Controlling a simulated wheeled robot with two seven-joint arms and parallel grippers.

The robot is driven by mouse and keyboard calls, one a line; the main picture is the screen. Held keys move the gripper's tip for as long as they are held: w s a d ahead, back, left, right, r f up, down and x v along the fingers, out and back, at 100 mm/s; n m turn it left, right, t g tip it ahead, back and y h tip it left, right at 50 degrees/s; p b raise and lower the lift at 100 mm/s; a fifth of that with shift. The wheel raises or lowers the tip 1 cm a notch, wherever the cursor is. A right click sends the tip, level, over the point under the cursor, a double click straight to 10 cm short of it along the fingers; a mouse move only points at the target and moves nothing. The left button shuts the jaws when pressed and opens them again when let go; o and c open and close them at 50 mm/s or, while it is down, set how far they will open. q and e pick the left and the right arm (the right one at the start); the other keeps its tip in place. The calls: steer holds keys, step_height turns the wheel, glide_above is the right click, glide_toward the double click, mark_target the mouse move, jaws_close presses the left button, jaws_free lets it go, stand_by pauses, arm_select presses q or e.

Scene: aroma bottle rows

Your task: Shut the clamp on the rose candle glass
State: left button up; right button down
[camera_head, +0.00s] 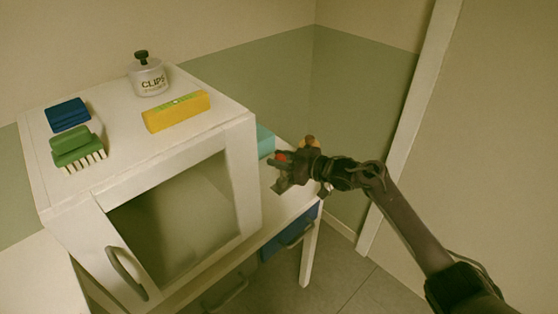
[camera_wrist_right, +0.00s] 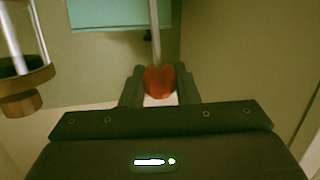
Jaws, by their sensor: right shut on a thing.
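My right gripper (camera_head: 283,172) is beyond the right side of the white cabinet, over the low white table. The red also shows as a small spot in the head view (camera_head: 281,157). My left gripper is not in view.
The white cabinet (camera_head: 245,170) carries a blue block (camera_head: 68,114), green brush (camera_head: 75,146), yellow box (camera_head: 176,111) and CLIPS jar (camera_head: 149,78). A teal thing (camera_head: 264,141) stands behind the gripper. A glass cylinder with brown ends (camera_wrist_right: 22,80) is close at left in the wrist view.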

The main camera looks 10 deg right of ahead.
steer(key=shift+f, duration=0.1)
steer(key=c, duration=1.1)
jaws_free()
steer(key=v, duration=0.7)
steer(key=shift+s+d+b, duration=0.25)
steer(key=shift+d+b, duration=0.05)
steer(key=shift+b, duration=0.1)
